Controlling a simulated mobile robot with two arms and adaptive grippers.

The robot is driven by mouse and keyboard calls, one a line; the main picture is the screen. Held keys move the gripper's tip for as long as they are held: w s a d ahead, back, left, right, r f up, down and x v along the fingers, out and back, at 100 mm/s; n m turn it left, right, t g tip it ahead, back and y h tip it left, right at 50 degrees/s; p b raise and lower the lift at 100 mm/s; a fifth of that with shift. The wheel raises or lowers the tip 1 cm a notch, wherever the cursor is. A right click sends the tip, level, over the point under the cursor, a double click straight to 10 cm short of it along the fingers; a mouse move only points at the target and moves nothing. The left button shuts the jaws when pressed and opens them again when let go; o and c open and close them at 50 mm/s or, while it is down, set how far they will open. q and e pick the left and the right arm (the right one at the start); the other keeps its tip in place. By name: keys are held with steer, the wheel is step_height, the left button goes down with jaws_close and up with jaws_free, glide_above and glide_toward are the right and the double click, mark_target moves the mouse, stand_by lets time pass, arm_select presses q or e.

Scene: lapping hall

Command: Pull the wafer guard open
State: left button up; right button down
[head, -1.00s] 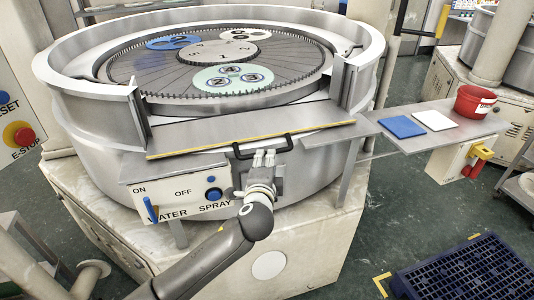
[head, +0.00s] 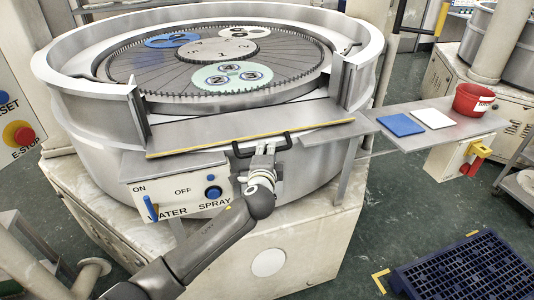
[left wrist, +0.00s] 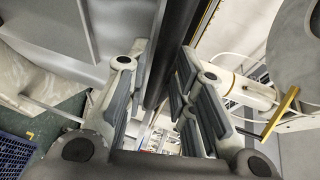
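The wafer guard (head: 220,131) is a flat grey panel with a yellow front edge, lying across the front opening of the round lapping machine. Its black handle (head: 243,154) sticks out at the front middle. My left gripper (head: 264,149) is at the right half of this handle. In the left wrist view the dark handle bar (left wrist: 172,50) runs between the two open fingers (left wrist: 163,80), with narrow gaps at its sides; firm contact does not show. My right gripper is not in view.
A control box (head: 180,191) with a blue lever and knob sits below the guard on the left. A side shelf (head: 455,133) carries a blue pad (head: 400,124), a white pad (head: 433,118) and a red bucket (head: 473,99). A blue crate (head: 465,270) lies on the floor at right.

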arm_select(q)
jaws_close()
steer(key=shift+s+f, duration=0.1)
steer(key=shift+f, duration=0.1)
steer(key=r+p, duration=0.4)
steer(key=r, duration=0.1)
steer(key=r+p, duration=0.1)
steer(key=r, duration=0.2)
steer(key=shift+w+r+p, duration=0.15)
steer(key=shift+w+p, duration=0.2)
steer(key=shift+p, duration=0.05)
steer(key=shift+w+a+r, duration=0.1)
steer(key=shift+r, duration=0.1)
steer(key=shift+f, duration=0.1)
